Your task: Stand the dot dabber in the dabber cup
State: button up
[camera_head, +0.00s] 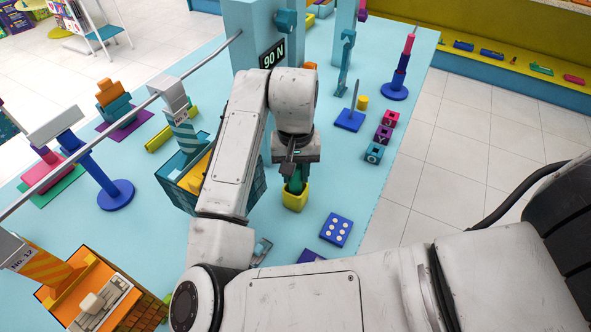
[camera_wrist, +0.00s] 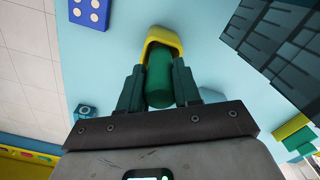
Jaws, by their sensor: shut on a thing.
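The dot dabber is a green cylinder (camera_wrist: 159,82) between the two dark green fingers of my gripper (camera_wrist: 158,92) in the wrist view. My gripper is shut on it. The dabber cup is yellow (camera_wrist: 163,36) and stands beyond the dabber's far end, which overlaps its mouth. In the head view my gripper (camera_head: 295,178) points down directly above the yellow cup (camera_head: 294,203), and green parts reach to the cup's opening. The dabber's lower end is hidden, so I cannot tell how deep it is or whether it touches the cup.
A dark teal basket (camera_head: 176,192) stands close on the left. Letter blocks (camera_head: 383,133) and a blue spike stand (camera_head: 350,119) are farther back.

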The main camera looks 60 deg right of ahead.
jog(key=shift+f, duration=0.15)
jog(key=shift+f+b, duration=0.3)
jog(key=shift+f, duration=0.05)
jog(key=shift+f, duration=0.3)
jog(key=o, duration=1.8)
jog(key=shift+o, duration=0.2)
jog(key=shift+r, duration=0.15)
jog(key=shift+r+p, duration=2.85)
jog(key=shift+r, duration=1.55)
